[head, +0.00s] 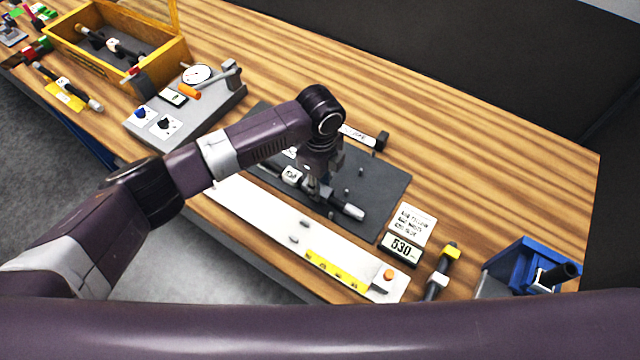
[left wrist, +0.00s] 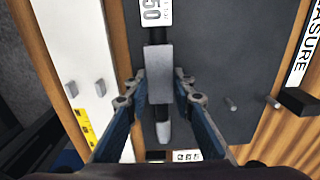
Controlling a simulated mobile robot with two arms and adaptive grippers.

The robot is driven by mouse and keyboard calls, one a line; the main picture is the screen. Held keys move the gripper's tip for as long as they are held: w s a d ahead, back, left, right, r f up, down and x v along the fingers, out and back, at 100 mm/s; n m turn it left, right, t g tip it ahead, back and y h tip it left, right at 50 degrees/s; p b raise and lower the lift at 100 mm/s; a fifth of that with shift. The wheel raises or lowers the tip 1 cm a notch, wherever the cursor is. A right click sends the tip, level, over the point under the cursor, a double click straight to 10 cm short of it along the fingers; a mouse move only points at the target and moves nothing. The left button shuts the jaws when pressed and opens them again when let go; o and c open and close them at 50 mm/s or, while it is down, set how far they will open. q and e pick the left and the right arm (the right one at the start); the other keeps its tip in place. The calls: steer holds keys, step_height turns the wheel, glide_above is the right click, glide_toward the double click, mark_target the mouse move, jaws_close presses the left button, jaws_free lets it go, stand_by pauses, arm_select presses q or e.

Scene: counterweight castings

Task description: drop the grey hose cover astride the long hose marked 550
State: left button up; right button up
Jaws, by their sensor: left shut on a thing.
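The grey hose cover (left wrist: 158,75) is a short block between the fingertips of my left gripper (left wrist: 161,88), which is shut on it. It is in line with the long black hose, whose white tag (left wrist: 154,11) shows "50" in the left wrist view; its first digit is cut off. The hose's pale end (left wrist: 163,132) shows beyond the cover. I cannot tell whether the cover touches the hose. In the head view my left gripper (head: 320,194) is over the hose (head: 349,211) on the dark plate (head: 385,185) and hides the cover. My right gripper is out of view.
A white strip (head: 270,215) with pegs and a yellow scale lies in front of the plate. A "530" display (head: 401,249), a yellow-ended hose (head: 441,268) and a blue fixture (head: 515,265) stand right. Small pegs (left wrist: 231,104) rise from the plate. A yellow crate (head: 165,62) stands back left.

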arm_select(q)
steer(key=shift+f, duration=0.4)
steer(key=o, duration=0.9)
steer(key=shift+r, duration=0.15)
step_height(320, 180, up, 3)
steer(key=shift+f+p, duration=0.15)
steer(key=shift+p, duration=1.1)
steer(key=shift+r+p, duration=0.4)
steer(key=shift+r, duration=1.65)
